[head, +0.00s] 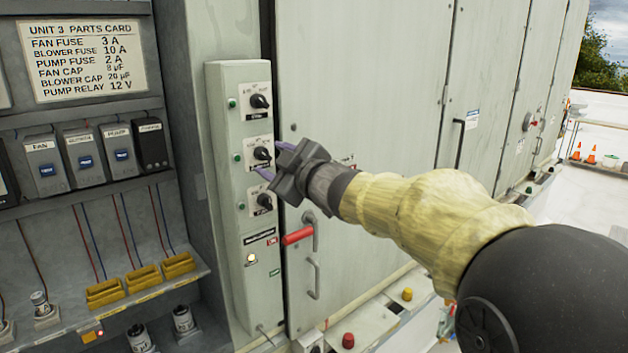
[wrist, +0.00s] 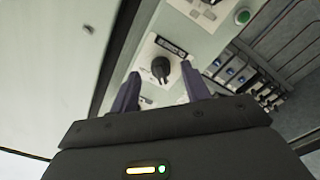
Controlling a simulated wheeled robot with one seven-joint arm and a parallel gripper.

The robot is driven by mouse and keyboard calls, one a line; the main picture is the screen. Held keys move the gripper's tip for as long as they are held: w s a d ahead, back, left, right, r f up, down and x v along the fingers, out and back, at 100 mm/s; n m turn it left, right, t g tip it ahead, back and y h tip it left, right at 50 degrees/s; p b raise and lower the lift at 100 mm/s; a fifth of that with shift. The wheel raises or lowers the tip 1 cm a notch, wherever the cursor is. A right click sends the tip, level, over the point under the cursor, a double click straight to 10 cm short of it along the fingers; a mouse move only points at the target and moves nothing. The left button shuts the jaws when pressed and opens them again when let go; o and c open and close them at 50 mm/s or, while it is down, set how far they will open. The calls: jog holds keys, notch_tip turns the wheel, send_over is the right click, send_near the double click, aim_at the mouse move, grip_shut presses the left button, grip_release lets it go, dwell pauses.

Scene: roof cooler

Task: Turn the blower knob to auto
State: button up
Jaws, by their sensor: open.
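A pale control box (head: 240,75) on the cabinet carries a column of three black rotary knobs on white plates: a top knob (head: 260,101), a middle knob (head: 262,153) and a bottom knob (head: 264,201). The plate lettering is too small to read, so I cannot confirm which is the blower knob. My gripper (head: 270,160) is open in front of the middle knob, one finger above and one below it. In the wrist view a black knob (wrist: 160,67) shows between the spread fingertips, with a clear gap on both sides. I cannot tell its exact setting.
A green light (head: 238,157) sits left of the middle knob. A red handle (head: 298,236) sticks out from the door below my gripper. Left is an open bay with fuse blocks (head: 84,153), yellow terminals (head: 143,279) and a parts card (head: 85,62).

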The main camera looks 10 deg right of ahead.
jog(key=b+v, duration=0.2)
jog(key=v, duration=1.3)
jog(key=shift+s, duration=0.15)
jog(key=shift+d+f, duration=0.1)
jog(key=shift+d, duration=0.1)
jog(key=w+d+f+m+g+h, duration=0.15)
jog(key=d+f+m+h, duration=0.3)
jog(key=f, duration=0.45)
jog(key=w+d+f+m+g+h, duration=0.1)
jog(key=w+d+f+m+h, duration=0.2)
jog(key=f+m, duration=0.45)
jog(key=s+f+m+g+h, duration=0.1)
jog(key=s+f+g, duration=0.4)
jog(key=s+f, duration=0.3)
jog(key=s+f+m+g+h, duration=0.1)
jog(key=s+f+m+g, duration=0.1)
jog(key=s+f+g, duration=0.3)
jog(key=s+f, duration=0.4)
jog(key=f, duration=0.4)
jog(key=shift+f, duration=0.4)
jog(key=shift+h, duration=0.25)
jog(key=shift+c, duration=0.5)
